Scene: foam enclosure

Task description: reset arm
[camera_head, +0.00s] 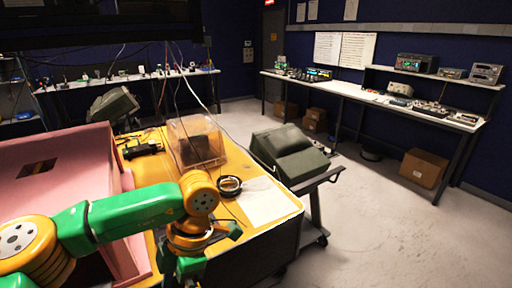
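One green and yellow arm of mine (120,215) comes in from the left. It reaches over the yellow table (150,165) and bends downward at a yellow joint. The lower part of this arm runs out of the bottom edge, so I cannot see its fingertips. No part of my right arm shows. A pink foam enclosure (60,180) stands at the left, behind and beside the arm.
A clear box (197,143), a black cable coil (229,186) and a white sheet (262,205) lie on the yellow table. A green-grey case (290,152) on a cart stands beside it. Benches with instruments (375,95) line the walls. The floor (375,220) at the right is clear.

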